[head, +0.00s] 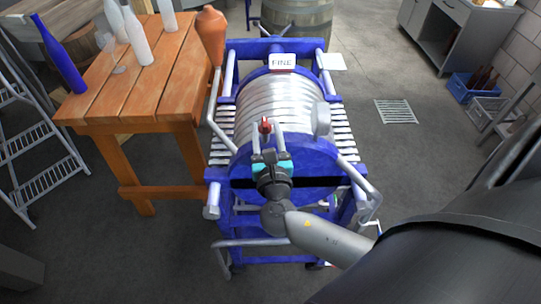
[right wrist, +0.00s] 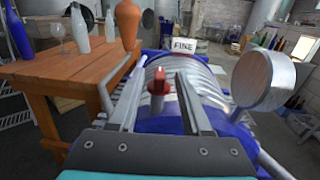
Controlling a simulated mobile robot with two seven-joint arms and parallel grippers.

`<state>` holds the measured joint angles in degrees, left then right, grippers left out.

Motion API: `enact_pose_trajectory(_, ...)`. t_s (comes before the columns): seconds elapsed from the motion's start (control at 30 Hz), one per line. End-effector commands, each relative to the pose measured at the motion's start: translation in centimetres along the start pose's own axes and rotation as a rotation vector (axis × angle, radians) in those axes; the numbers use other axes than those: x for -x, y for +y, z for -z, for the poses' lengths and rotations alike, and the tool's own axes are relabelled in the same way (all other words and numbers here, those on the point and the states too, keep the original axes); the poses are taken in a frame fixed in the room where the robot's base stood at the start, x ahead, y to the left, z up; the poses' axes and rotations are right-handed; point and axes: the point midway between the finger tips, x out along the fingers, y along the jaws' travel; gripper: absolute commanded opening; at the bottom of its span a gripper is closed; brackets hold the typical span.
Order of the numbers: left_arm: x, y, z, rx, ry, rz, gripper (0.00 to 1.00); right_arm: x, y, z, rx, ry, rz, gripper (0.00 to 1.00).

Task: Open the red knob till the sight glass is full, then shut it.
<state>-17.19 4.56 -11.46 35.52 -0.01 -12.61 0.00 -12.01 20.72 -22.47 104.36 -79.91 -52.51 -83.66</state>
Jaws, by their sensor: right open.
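The red knob (head: 265,125) stands at the near end of the blue-framed plate filter (head: 325,157). In the right wrist view the red knob (right wrist: 159,80) appears between the two finger tips of my right gripper (right wrist: 160,88). My right gripper (head: 265,143) is open and reaches the knob from the near side; I cannot tell whether a finger touches it. I cannot clearly make out the sight glass or its level. My left gripper is out of view.
A round grey gauge-like disc (head: 322,117) sits right of the knob. A FINE sign (head: 282,62) stands on the filter. An orange tapered vessel (head: 211,38) is at its upper left. A wooden table (head: 140,85) with bottles stands left.

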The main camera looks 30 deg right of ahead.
Motion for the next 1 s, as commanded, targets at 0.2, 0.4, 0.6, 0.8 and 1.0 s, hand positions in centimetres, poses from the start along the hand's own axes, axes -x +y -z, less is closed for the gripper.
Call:
enact_pose_trajectory(0.2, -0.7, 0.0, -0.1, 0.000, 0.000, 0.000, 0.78, 4.7, 0.0, 0.2, -0.001, 0.004, -0.001, 0.49)
enact_pose_trajectory(0.4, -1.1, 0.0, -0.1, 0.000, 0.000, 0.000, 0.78, 7.6, 0.0, 0.1, -0.001, 0.002, 0.000, 0.49)
enact_pose_trajectory(0.6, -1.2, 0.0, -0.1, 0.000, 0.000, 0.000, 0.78, 8.8, 0.0, 0.0, -0.001, 0.000, 0.001, 0.49)
enact_pose_trajectory(0.8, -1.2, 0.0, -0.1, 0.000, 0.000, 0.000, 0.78, 8.8, 0.0, 0.0, -0.001, 0.000, 0.000, 0.49)
enact_pose_trajectory(1.0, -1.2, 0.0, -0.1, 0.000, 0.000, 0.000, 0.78, 8.8, 0.0, 0.0, -0.001, 0.000, 0.000, 0.49)
